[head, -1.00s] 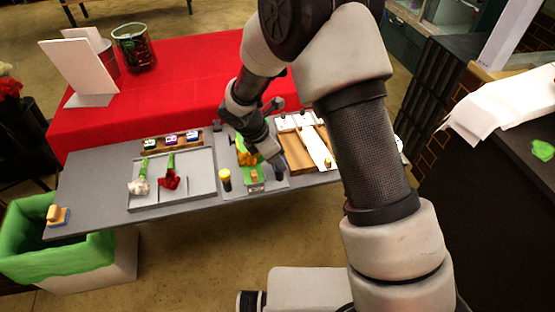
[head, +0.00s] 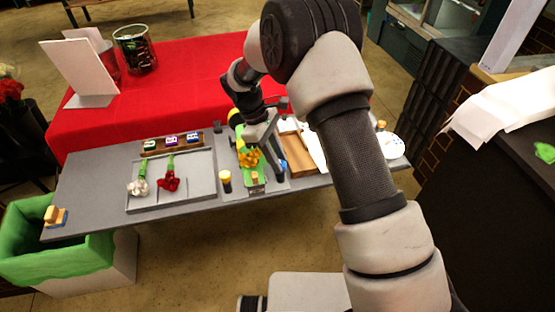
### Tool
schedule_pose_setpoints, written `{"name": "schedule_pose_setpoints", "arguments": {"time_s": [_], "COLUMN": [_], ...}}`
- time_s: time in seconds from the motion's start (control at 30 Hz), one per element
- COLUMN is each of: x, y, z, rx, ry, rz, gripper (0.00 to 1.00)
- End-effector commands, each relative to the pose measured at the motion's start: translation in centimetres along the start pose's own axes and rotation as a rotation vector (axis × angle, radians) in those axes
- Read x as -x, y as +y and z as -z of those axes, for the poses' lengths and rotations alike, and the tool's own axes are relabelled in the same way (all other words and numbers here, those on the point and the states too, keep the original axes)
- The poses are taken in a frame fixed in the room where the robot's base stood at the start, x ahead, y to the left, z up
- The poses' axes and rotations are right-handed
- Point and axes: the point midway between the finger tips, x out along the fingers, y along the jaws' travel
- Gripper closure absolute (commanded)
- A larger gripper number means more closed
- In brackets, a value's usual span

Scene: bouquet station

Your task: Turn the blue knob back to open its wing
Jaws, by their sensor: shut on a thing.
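My gripper (head: 279,153) comes down on the right side of the flowers. It is shut on the blue knob (head: 283,168), whose dark post shows just under the fingers. The knob's top is hidden by the fingers. A second knob with a yellow top (head: 226,177) stands left of the flowers. The wings are too small and covered to tell how far each is open.
A grey tray (head: 208,188) with a white and a red flower lies left of the station. A wooden board (head: 297,155) is close on its right. A red table (head: 175,85) stands behind; a green-lined bin (head: 60,255) is at the left.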

Motion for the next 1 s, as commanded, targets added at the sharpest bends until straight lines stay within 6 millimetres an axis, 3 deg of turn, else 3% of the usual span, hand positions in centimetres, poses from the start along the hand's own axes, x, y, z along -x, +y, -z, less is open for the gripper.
{"name": "schedule_pose_setpoints", "arguments": {"time_s": [0.4, 0.9, 0.93, 1.0], "x": [-0.03, -0.03, -0.03, -0.03], "y": [0.18, 0.18, 0.18, 0.18], "z": [-0.03, -0.05, -0.05, -0.05], "rx": [-0.152, -0.168, -0.168, -0.167], "ry": [0.0, 0.0, 0.0, 0.0], "rz": [0.063, 0.07, 0.07, 0.07], "gripper": [0.98, 0.98, 0.72, 0.6]}}
